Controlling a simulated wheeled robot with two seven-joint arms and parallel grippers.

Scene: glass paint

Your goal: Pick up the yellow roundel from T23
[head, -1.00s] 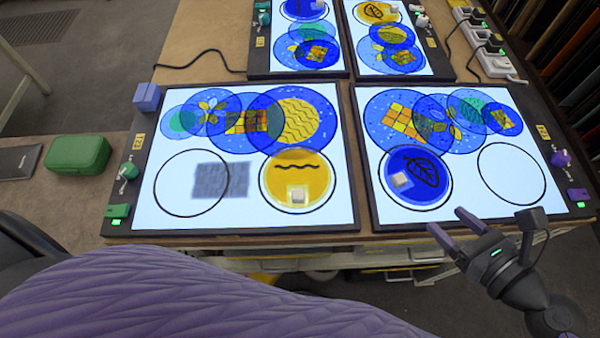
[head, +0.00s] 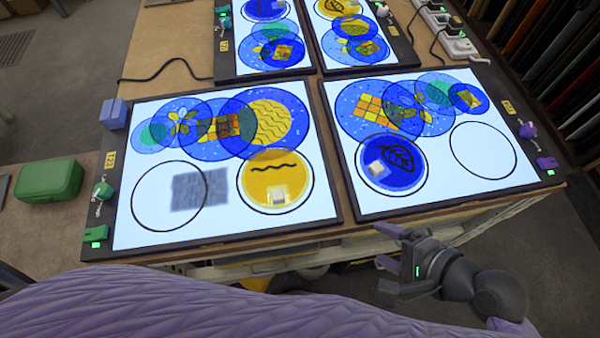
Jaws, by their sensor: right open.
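A yellow roundel (head: 276,180) with a dark wavy line and a small white block on it lies in the right-hand ring of the near left light panel (head: 135,235). Another yellow roundel (head: 350,30) lies on the far right light panel (head: 397,60). My right gripper (head: 384,246) is open and empty, in front of the table edge below the near right light panel (head: 440,203). My left gripper is out of view.
A blue roundel (head: 391,163) with a leaf and white block lies on the near right panel. Each near panel also has an empty ring and overlapping blue discs. A green case (head: 49,181) sits at left. Sheet racks (head: 540,60) stand at far right.

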